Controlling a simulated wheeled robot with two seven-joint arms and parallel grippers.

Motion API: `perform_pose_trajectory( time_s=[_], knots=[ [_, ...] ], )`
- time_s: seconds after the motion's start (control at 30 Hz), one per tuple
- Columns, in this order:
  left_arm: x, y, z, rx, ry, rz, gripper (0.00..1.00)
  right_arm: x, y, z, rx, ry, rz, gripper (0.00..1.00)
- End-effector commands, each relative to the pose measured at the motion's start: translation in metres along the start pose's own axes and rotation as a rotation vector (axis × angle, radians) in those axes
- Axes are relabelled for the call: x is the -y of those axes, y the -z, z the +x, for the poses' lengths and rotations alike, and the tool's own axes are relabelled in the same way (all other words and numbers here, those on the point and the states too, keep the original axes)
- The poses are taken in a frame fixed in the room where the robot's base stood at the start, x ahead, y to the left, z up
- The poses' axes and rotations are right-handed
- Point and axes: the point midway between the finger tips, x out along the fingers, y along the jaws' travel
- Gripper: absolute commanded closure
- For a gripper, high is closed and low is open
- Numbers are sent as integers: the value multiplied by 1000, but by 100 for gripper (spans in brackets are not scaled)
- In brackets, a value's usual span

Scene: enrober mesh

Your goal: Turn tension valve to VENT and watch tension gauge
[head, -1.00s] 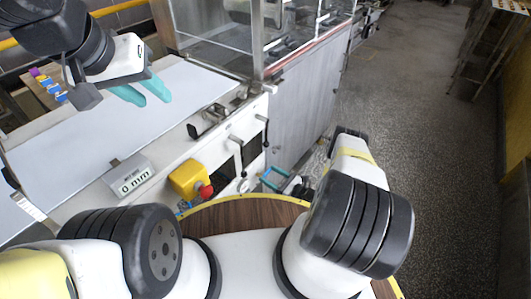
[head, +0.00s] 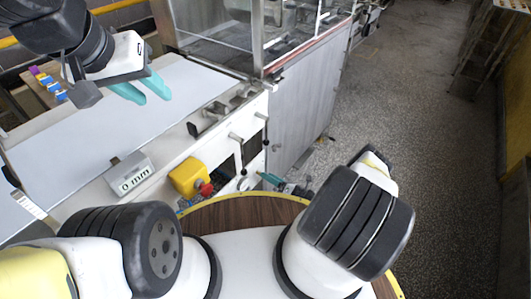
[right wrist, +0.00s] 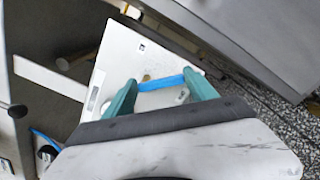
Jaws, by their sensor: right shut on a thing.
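My right gripper (right wrist: 160,92) has its two teal fingers on either side of a blue bar-shaped handle (right wrist: 162,83), which looks like the tension valve's handle. The handle lies in front of a white panel (right wrist: 118,60). The fingers are shut on it, one at each end. In the head view, my right gripper (head: 270,180) is low at the machine's front, and the handle is too small to make out there. My left gripper (head: 143,91) is open and empty above the white belt. I cannot make out a tension gauge or a VENT mark.
A white belt table (head: 160,112) runs along the left. A display reading 0 mm (head: 130,175) and a yellow box (head: 187,177) with a red button (head: 205,188) are on its near side. A grey steel cabinet (head: 305,105) stands beyond. The speckled floor (head: 425,130) at right is open.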

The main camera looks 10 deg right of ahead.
Motion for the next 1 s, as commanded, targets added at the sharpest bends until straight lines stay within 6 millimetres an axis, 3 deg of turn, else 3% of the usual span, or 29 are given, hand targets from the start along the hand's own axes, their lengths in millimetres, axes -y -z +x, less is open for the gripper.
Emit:
perform_pose_trajectory(
  time_s=[0.6, 1.0],
  knots=[
    [0, 0, 0, 0, 0, 0, 64, 0, 15, 0, 1, 2, 546, 75],
    [0, 0, 0, 0, 0, 0, 64, -1, 20, 0, -1, 3, 720, 75]
  ],
)
